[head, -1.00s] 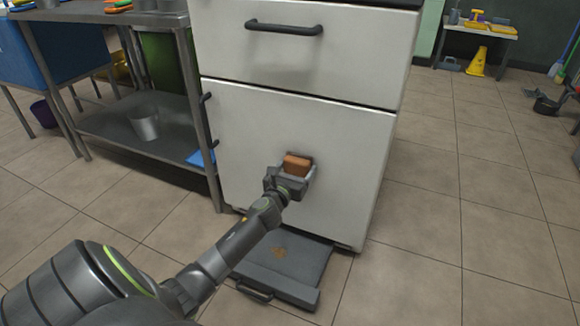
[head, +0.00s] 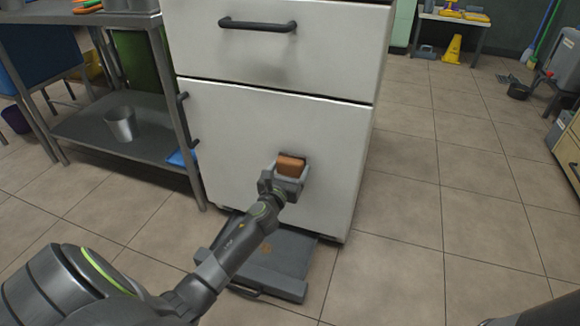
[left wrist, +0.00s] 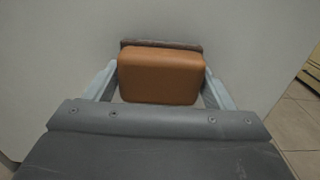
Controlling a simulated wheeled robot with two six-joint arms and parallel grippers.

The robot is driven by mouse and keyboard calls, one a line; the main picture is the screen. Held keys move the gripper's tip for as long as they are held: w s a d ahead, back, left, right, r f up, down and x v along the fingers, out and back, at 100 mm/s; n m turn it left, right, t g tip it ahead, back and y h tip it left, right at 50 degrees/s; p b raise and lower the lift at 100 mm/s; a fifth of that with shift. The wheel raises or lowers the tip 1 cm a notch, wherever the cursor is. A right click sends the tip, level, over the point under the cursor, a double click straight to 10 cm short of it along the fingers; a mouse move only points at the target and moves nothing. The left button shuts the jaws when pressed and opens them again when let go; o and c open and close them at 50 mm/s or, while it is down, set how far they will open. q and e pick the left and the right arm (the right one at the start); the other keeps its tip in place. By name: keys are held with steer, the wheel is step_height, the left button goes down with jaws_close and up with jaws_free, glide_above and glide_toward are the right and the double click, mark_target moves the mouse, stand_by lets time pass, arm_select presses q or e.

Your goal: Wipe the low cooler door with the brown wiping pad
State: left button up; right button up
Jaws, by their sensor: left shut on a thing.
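The low cooler door (head: 240,140) is the large white lower panel of the cabinet, closed, with a dark handle at its left edge. My left gripper (head: 287,172) is in front of the door's lower middle. It is shut on the brown wiping pad (head: 291,165). In the left wrist view the pad (left wrist: 160,75) sits between both fingers, with a darker layer on its far side, close against the white door (left wrist: 60,50). Whether it touches the door is hard to tell. My right gripper is not in view.
A grey drawer-like tray (head: 270,268) with a handle lies on the floor below the door. A white drawer (head: 300,55) is above it. A steel shelf table (head: 90,130) with a metal bucket (head: 121,124) stands left.

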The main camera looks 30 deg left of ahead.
arm_select(q)
steer(key=shift+p+v, duration=0.6)
steer(key=shift+v, duration=2)
steer(key=v, duration=0.3)
steer(key=shift+p, duration=0.35)
